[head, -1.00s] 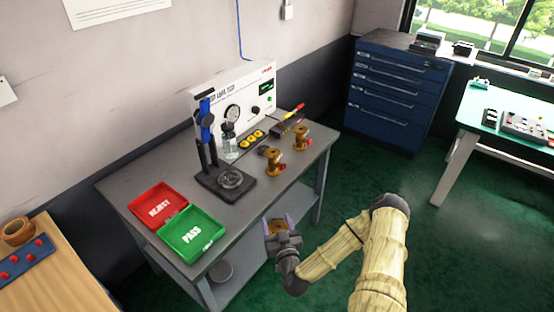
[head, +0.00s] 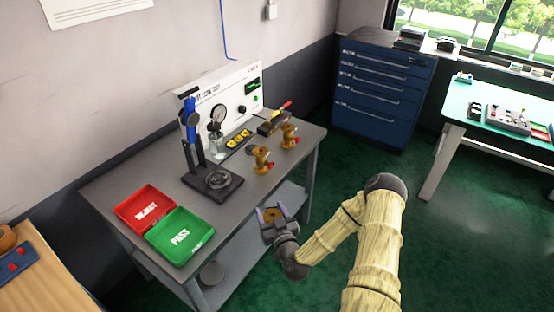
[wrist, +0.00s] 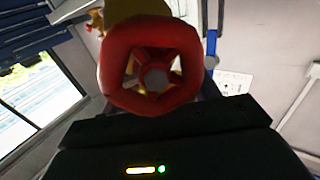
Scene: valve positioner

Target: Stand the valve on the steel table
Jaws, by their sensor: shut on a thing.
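My gripper (head: 271,215) is at the front edge of the grey steel table (head: 225,215), in the head view. It is shut on a brass valve (head: 273,213), mostly hidden between the jaws. In the wrist view the valve's red handwheel (wrist: 150,35) fills the top middle, right in front of the gripper, with some brass body behind it. Two more brass valves with red handwheels stand upright on the table, one at the middle (head: 262,160) and one farther back (head: 289,135).
A red REJECT tray (head: 145,208) and a green PASS tray (head: 180,235) lie at the table's left. A black fixture with a blue handle (head: 190,120) and a white test panel (head: 240,95) stand behind. Bare tabletop lies between the PASS tray and the standing valves.

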